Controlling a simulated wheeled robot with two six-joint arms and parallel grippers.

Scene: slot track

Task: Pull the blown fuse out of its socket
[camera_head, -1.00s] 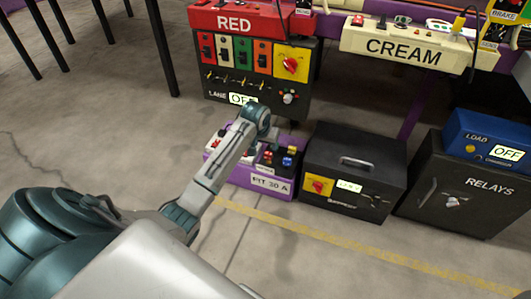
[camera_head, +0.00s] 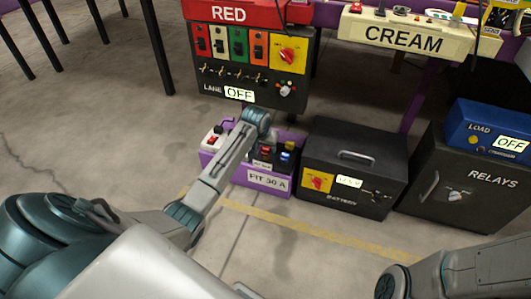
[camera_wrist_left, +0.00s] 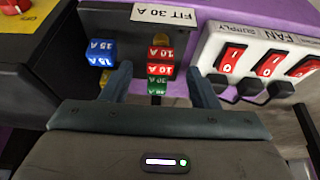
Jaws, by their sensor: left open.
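A purple box (camera_head: 240,172) labelled FIT 30 A stands on the floor. In the left wrist view, its dark panel (camera_wrist_left: 115,22) carries a blue 15 A fuse (camera_wrist_left: 101,52), two red 10 A fuses (camera_wrist_left: 160,70) and a green fuse (camera_wrist_left: 157,87). I cannot tell which fuse is blown or which sits in a socket. My left gripper (camera_wrist_left: 162,88) is open over this panel, its fingers either side of the red and green column, with the blue fuse outside them. In the head view my left arm hides part of the box. My right gripper is out of view.
A white fan supply strip (camera_wrist_left: 262,62) with red switches is close to the fingers. A black battery box (camera_head: 355,160) stands to the right, then the relays cabinet (camera_head: 470,190). The RED panel (camera_head: 252,55) rises behind. Open floor lies in front.

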